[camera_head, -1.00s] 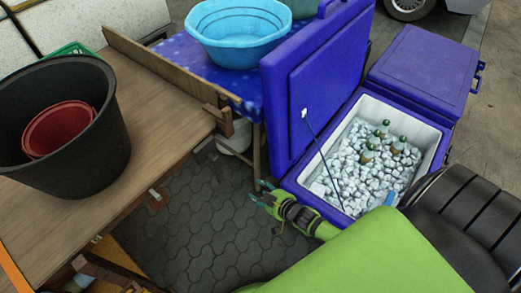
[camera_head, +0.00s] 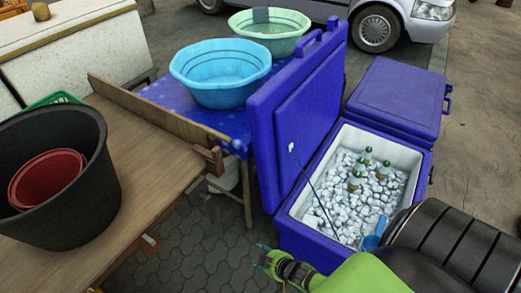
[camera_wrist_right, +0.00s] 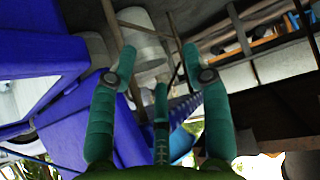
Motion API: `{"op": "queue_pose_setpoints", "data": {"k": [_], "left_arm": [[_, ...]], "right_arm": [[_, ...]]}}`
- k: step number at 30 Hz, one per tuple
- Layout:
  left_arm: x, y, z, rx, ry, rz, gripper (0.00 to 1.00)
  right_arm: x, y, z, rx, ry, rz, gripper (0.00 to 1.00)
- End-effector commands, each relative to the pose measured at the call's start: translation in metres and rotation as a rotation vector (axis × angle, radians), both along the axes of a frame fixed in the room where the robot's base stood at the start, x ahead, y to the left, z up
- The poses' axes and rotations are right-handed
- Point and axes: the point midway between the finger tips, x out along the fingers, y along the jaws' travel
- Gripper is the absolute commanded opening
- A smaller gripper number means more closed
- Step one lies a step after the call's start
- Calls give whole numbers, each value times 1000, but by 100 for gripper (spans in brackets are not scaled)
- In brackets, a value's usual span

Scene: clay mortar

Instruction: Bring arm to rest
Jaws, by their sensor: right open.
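My right gripper (camera_head: 265,257) is low in front of the blue cooler in the head view, at the end of my green arm, over the paving. Its teal fingers (camera_wrist_right: 160,75) are spread apart in the right wrist view, with nothing between them. The blue cooler (camera_head: 310,249) stands with its lid (camera_head: 298,105) raised. It holds ice and several green-capped bottles (camera_head: 356,180). My left gripper does not show.
A wooden table (camera_head: 145,150) at the left bears a black bucket (camera_head: 95,190) with a red pot (camera_head: 48,178) inside. A blue basin (camera_head: 220,75) and a green basin (camera_head: 270,35) stand behind. A car (camera_head: 420,30) is at the back. Paving (camera_head: 205,240) between table and cooler is clear.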

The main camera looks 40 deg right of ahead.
Motion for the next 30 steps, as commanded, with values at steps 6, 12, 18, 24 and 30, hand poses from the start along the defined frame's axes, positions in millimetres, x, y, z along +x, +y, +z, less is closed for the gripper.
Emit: {"op": "queue_pose_setpoints", "data": {"k": [6,12,18,24,30], "left_arm": [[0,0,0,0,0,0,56],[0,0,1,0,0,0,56],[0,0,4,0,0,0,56],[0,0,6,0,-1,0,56],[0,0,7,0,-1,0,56]], "right_arm": [[0,0,0,0,-1,0,48],[-27,0,-24,-12,79,-8,48],[-132,6,-91,-57,358,-11,48],[-238,19,-127,-82,607,12,48],[-281,26,-135,-89,706,29,48]]}}
